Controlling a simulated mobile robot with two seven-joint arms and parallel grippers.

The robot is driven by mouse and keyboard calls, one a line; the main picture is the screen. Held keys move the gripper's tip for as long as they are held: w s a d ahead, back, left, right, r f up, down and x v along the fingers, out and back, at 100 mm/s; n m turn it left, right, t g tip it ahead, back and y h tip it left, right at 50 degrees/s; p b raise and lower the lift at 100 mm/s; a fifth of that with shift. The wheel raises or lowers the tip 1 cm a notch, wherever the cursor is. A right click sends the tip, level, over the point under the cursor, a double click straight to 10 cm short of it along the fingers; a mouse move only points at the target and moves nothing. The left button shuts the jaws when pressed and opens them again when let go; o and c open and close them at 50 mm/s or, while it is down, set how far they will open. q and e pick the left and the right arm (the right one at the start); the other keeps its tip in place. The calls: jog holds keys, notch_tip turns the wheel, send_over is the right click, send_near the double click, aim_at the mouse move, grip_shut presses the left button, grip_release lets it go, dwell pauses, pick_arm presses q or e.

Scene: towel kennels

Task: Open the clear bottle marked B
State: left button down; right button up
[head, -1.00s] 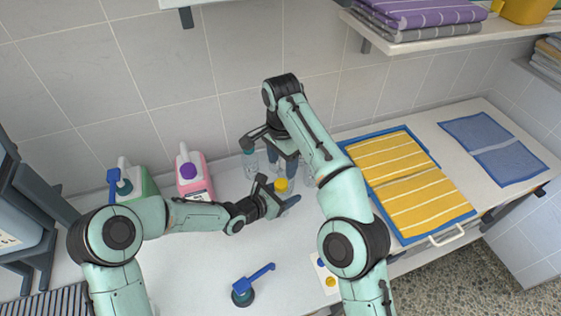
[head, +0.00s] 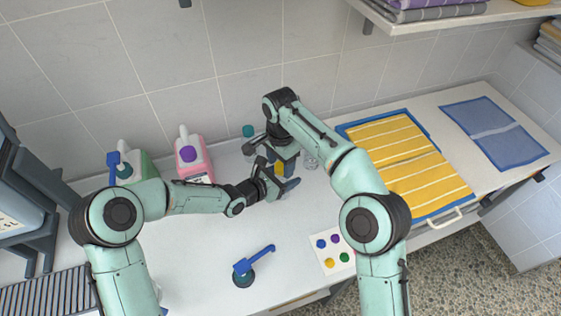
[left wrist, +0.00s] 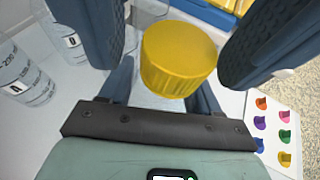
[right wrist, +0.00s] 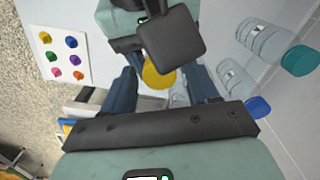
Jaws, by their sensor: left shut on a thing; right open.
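A bottle with a ribbed yellow cap (head: 281,169) stands on the counter; the cap is large in the left wrist view (left wrist: 178,60) and also shows in the right wrist view (right wrist: 158,73). My left gripper (head: 277,178) is shut on this bottle below the cap. My right gripper (head: 286,162) is above it, open, with its fingers apart on either side of the cap. The bottle's body is mostly hidden, and I cannot read a B on it.
Clear bottles with a teal cap (right wrist: 300,60) and a blue cap (right wrist: 258,107) stand close by. A pink jug (head: 193,160) and a green jug (head: 140,168) stand at left. A blue-handled tool (head: 254,264) and a card of coloured dots (head: 329,262) lie in front.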

jog(key=shift+c, duration=0.2)
jog(key=c, duration=1)
jog(key=n, duration=0.6)
jog(key=shift+n, duration=0.4)
jog(key=shift+c, duration=0.2)
jog(key=o, duration=1.2)
jog(key=shift+c, duration=0.2)
jog(key=shift+r, duration=0.1)
